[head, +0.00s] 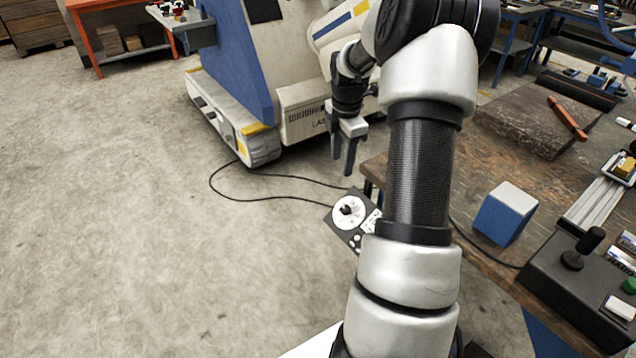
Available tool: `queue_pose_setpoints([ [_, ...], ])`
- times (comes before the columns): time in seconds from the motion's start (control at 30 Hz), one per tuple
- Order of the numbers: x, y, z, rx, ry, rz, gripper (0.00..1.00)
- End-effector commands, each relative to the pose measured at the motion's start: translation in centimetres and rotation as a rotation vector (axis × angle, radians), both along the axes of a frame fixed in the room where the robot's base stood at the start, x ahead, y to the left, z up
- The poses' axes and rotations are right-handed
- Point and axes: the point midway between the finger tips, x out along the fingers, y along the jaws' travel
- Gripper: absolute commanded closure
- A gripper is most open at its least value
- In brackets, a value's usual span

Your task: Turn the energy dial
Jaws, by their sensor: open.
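The energy dial (348,210) is a white round disc with a dark knob at its centre. It sits on a dark control box (341,229) with small white buttons and a label beside the dial. My arm covers the right part of the box. My gripper (344,172) points down with its two dark fingers apart and nothing between them. In the picture it is just above the dial, and I see a gap between fingertips and knob; the exact height is hard to tell.
A wooden table (478,150) on the right holds a blue and white cube (505,213) and a dark joystick box (575,290). A large white and blue machine (262,80) stands behind. A black cable (262,199) runs over the floor. Open floor lies left.

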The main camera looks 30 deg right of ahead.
Motion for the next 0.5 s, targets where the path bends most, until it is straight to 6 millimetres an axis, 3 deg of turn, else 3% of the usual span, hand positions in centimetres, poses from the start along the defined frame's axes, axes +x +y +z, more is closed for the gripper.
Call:
queue_pose_setpoints([
  [0.03,-0.2,-1.4,-1.4,0.014,0.005,0.023,0.56],
  [0.13,-0.3,-2.8,-2.8,0.024,0.008,0.066,0.56],
  [0.37,-0.2,-3.3,-5.6,0.028,0.012,0.085,0.56],
  [0.5,-0.1,-3.2,-8.6,0.028,0.013,0.083,0.56],
])
